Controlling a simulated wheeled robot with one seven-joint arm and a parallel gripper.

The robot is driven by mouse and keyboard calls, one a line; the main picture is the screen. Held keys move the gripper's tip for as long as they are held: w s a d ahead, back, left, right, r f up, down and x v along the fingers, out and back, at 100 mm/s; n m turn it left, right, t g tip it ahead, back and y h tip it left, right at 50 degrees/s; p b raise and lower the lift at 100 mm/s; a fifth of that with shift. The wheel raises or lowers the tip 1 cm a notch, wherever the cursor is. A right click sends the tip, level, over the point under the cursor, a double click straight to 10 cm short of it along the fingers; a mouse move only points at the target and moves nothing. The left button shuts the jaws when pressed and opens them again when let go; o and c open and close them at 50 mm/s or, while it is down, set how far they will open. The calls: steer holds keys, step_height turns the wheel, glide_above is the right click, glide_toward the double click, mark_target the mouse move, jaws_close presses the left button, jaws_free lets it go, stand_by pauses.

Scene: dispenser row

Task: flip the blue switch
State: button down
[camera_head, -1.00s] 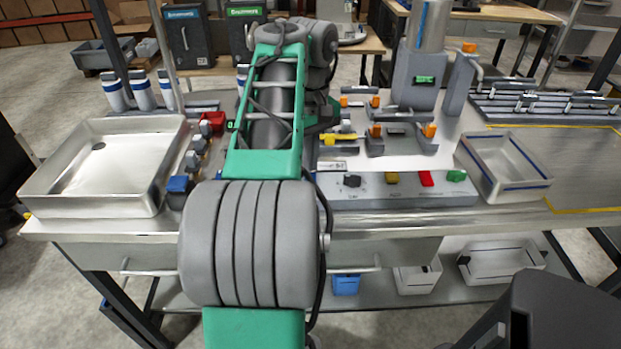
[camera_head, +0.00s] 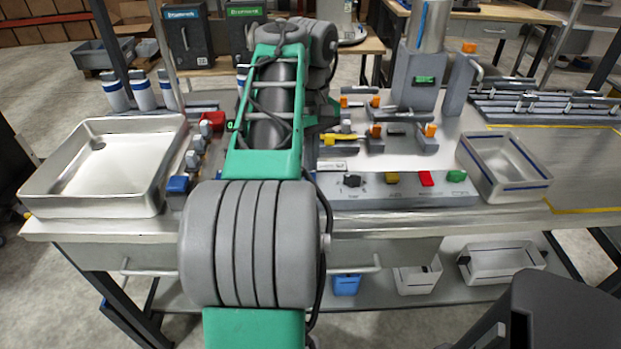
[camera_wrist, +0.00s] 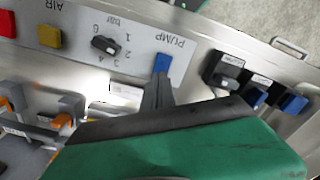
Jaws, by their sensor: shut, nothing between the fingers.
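The blue switch (camera_wrist: 162,62) stands beside the PUMP label on a light grey control panel (camera_wrist: 205,55) in the wrist view. In the head view my arm hides that part of the panel. My gripper (camera_wrist: 158,84) is shut and empty. Its fingertips point at the switch and overlap its lower edge in the wrist view. I cannot tell whether they touch it or which way the switch is tilted.
A black knob (camera_wrist: 105,45) and a yellow button (camera_wrist: 49,36) share the panel. Grey blocks with blue parts (camera_wrist: 255,98) lie right of it in the wrist view.

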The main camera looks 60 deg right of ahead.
mark_target(310, 175)
steer(key=shift+f+b, duration=1)
steer(key=shift+b, duration=0.05)
stand_by(0.4)
step_height(310, 175, up, 7)
steer(key=p, duration=0.6)
steer(key=shift+r+p, duration=0.15)
steer(key=shift+p, duration=0.2)
